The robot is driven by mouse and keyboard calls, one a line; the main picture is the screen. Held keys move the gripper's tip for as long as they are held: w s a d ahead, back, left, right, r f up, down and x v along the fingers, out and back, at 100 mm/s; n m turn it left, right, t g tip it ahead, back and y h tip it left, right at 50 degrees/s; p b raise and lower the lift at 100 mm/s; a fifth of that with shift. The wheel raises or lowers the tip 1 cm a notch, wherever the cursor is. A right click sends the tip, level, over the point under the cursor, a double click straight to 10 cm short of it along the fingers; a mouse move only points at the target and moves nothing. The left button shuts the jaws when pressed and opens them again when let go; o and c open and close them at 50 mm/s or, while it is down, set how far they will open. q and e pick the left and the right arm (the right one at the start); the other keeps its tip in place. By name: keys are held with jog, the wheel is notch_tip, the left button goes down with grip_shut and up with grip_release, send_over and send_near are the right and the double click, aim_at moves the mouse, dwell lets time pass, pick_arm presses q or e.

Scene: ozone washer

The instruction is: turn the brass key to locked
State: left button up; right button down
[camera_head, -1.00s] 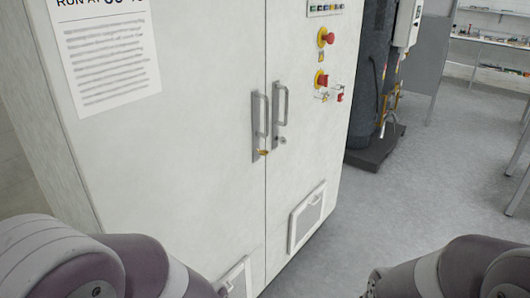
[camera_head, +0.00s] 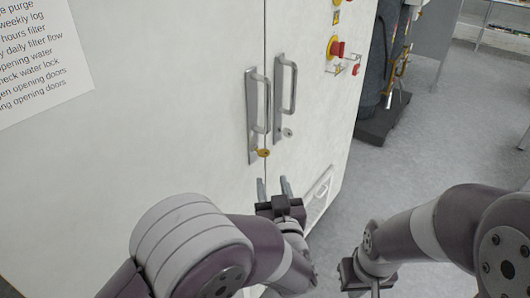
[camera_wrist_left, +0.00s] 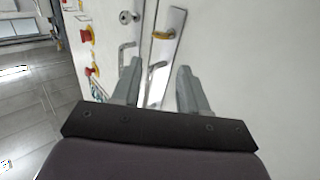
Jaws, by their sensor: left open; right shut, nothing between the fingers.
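The brass key (camera_head: 263,153) sits in the lock at the foot of the left door handle plate (camera_head: 253,120) on the white cabinet. It also shows in the left wrist view (camera_wrist_left: 158,36), ahead of the fingertips. My left gripper (camera_head: 273,182) is open and empty, just below the key and apart from it. In the left wrist view its two fingers (camera_wrist_left: 159,68) stand either side of the handle plate's line. My right gripper (camera_head: 364,286) is shut and empty low in the head view, away from the cabinet; its fingertips are hard to see.
A second handle (camera_head: 285,95) with a silver lock (camera_head: 288,132) is on the right door. Red emergency knobs (camera_head: 337,48) are on the cabinet's upper right. A vent panel (camera_head: 318,197) is low on the right door. Grey floor (camera_head: 440,130) is open to the right.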

aim_at(265, 156)
pick_arm(q)
jog(key=w, duration=0.3)
jog(key=w+a, duration=0.1)
jog(key=w, duration=0.7)
jog(key=shift+w+a+f+p, duration=0.25)
jog(key=shift+a+f+p, duration=0.1)
jog(key=shift+a, duration=0.05)
jog(key=c, duration=0.8)
